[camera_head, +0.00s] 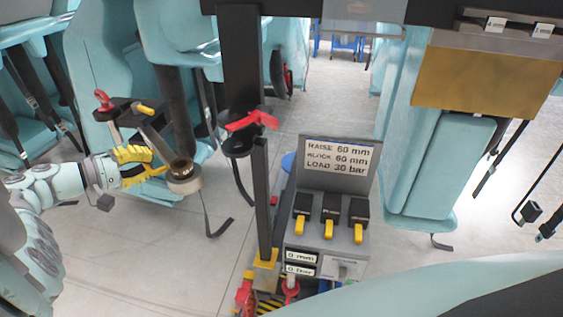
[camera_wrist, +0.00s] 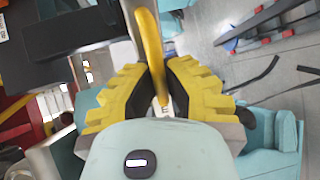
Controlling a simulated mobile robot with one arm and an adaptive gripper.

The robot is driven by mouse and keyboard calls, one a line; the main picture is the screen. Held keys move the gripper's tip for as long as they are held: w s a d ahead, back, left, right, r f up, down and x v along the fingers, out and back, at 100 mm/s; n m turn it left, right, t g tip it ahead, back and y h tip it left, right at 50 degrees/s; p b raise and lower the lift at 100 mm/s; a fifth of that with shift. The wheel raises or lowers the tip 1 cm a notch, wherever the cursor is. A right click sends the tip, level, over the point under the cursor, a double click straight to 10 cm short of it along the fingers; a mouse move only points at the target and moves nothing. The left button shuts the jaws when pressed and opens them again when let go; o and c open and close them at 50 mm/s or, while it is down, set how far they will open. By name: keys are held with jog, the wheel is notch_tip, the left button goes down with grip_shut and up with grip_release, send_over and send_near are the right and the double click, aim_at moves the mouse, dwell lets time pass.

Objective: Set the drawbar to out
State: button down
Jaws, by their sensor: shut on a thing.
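A grey bar with a round eye at its end (camera_head: 184,172), which looks like the drawbar, slants down and right from a dark block (camera_head: 122,112) in the head view. My gripper (camera_head: 157,162) is beside this bar, at its left, with yellow ridged fingers. In the head view the held part is hidden by the fingers and the bar. I cannot tell whether the handle joins the bar.
A red knob (camera_head: 103,98) stands on the dark block. A dark upright post (camera_head: 263,205) with a red top is to the right. A grey control box (camera_head: 310,250) has black-and-yellow levers and a sign. Teal seats stand around; pale floor is open between.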

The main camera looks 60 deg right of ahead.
jog(key=shift+w+a+g+b, duration=0.25)
jog(key=shift+a+g+b, duration=0.05)
jog(key=shift+a+b, duration=0.1)
dwell(0.3)
jog(key=c, duration=1)
grip_release()
jog(key=shift+m, duration=0.3)
jog(key=v, duration=1.1)
jog(key=shift+w+a+r, duration=0.1)
jog(key=shift+a+r, duration=0.1)
jog(key=shift+a, duration=0.15)
